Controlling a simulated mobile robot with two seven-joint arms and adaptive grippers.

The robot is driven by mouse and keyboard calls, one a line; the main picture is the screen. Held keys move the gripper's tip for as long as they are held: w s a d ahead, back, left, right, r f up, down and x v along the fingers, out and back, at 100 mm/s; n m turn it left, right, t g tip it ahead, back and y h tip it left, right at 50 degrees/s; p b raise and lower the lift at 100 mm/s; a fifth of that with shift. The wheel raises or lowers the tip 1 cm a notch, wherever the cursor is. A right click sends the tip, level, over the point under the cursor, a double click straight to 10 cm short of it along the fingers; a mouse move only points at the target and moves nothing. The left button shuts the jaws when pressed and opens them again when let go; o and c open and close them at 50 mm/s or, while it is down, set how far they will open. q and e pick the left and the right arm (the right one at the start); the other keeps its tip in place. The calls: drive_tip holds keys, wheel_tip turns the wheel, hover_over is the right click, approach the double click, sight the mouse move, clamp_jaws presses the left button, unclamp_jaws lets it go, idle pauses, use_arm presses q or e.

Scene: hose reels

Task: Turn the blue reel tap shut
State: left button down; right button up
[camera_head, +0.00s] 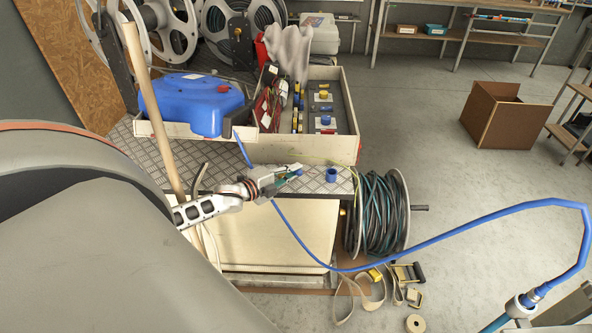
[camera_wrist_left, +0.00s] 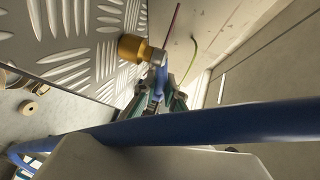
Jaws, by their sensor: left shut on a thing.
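The blue reel (camera_head: 200,100) stands at the back left of the metal bench, with its blue hose (camera_head: 300,240) running down and off to the right. My left gripper (camera_head: 285,178) is above the bench's front edge. In the left wrist view my left gripper (camera_wrist_left: 162,100) has its teal fingers closed about a small blue tap lever (camera_wrist_left: 160,84). The lever sits beside a brass fitting (camera_wrist_left: 133,48) above the tread plate. The blue hose (camera_wrist_left: 210,124) crosses close in front of that camera and hides part of the gripper. My right gripper is not clearly visible.
A cream crate (camera_head: 347,150) with tools and parts stands behind the gripper. A blue ring (camera_head: 331,175) sits on the tread plate (camera_head: 318,184). A wooden pole (camera_head: 150,105) rises at left. A dark hose drum (camera_head: 380,215) stands at right. Open floor lies beyond it.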

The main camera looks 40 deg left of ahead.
use_arm(q)
drive_tip(key=shift+d, duration=0.2)
drive_tip(key=c, duration=2.1)
unclamp_jaws()
drive_tip(key=shift+s+a, duration=0.15)
drive_tip(key=shift+s, duration=0.3)
drive_tip(key=v, duration=0.6)
drive_tip(key=shift+s, duration=0.3)
drive_tip(key=shift+r, duration=0.1)
